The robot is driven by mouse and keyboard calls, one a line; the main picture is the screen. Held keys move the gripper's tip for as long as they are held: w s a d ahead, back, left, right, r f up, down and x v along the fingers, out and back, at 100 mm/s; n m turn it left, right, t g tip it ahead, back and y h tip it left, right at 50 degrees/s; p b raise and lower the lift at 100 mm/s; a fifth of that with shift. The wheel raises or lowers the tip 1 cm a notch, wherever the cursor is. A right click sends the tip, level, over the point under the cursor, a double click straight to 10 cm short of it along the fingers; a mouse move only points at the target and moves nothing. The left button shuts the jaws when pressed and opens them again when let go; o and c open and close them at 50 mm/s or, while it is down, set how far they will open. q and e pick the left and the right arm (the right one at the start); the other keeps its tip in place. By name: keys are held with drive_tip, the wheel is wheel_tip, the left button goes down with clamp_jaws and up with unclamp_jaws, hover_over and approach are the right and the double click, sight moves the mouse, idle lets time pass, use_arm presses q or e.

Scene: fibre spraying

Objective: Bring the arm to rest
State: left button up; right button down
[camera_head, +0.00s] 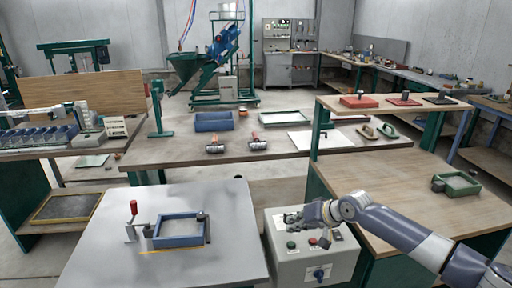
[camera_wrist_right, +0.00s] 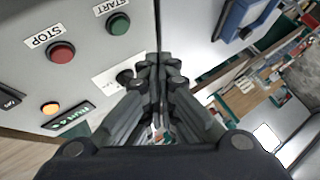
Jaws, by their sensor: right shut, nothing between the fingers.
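My right arm comes in from the right in the head view. Its gripper (camera_head: 314,214) is over the grey control box (camera_head: 286,266). In the right wrist view the right gripper (camera_wrist_right: 158,62) has its fingers together with nothing between them. The box's panel shows there with a red STOP button (camera_wrist_right: 61,52), a green START button (camera_wrist_right: 118,23) and a lit orange lamp (camera_wrist_right: 51,108). The fingers are near the panel; whether they touch it I cannot tell. My left gripper is not in view.
A grey table (camera_head: 105,255) with a blue framed tray (camera_head: 178,242) and a red-handled clamp (camera_head: 133,208) stands left of the box. A wooden bench (camera_head: 345,180) with a raised shelf stands right. A long wooden table (camera_head: 180,153) with rollers and trays lies behind.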

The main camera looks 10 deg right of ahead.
drive_tip(key=s+a+f+n+g, duration=0.1)
drive_tip(key=s+a+f+n, duration=0.1)
drive_tip(key=s+a+f, duration=0.4)
drive_tip(key=s+a+f+n+g, duration=0.15)
drive_tip(key=s+a, duration=0.25)
drive_tip(key=s, duration=0.4)
drive_tip(key=s+a+f+n, duration=0.2)
drive_tip(key=s+a+f, duration=0.1)
drive_tip(key=s+a, duration=0.3)
drive_tip(key=s+d+f+m+h, duration=0.1)
drive_tip(key=s+d+h, duration=0.2)
drive_tip(key=s+d, duration=0.65)
drive_tip(key=s+d+m+h, duration=0.1)
drive_tip(key=s+d+h, duration=0.1)
drive_tip(key=s+d, duration=0.75)
drive_tip(key=s+a+f+g, duration=0.1)
drive_tip(key=s+f, duration=0.1)
drive_tip(key=f, duration=1.1)
drive_tip(key=s+a+f+g, duration=0.1)
drive_tip(key=s+a+f, duration=0.1)
drive_tip(key=f, duration=1.2)
drive_tip(key=s+d+f, duration=0.1)
drive_tip(key=s+f, duration=0.7)
drive_tip(key=s+d+f+g+b, duration=0.1)
drive_tip(key=s+d+f, duration=0.1)
drive_tip(key=s+f, duration=0.7)
drive_tip(key=shift+d+h, duration=0.25)
drive_tip(key=shift+h, duration=0.05)
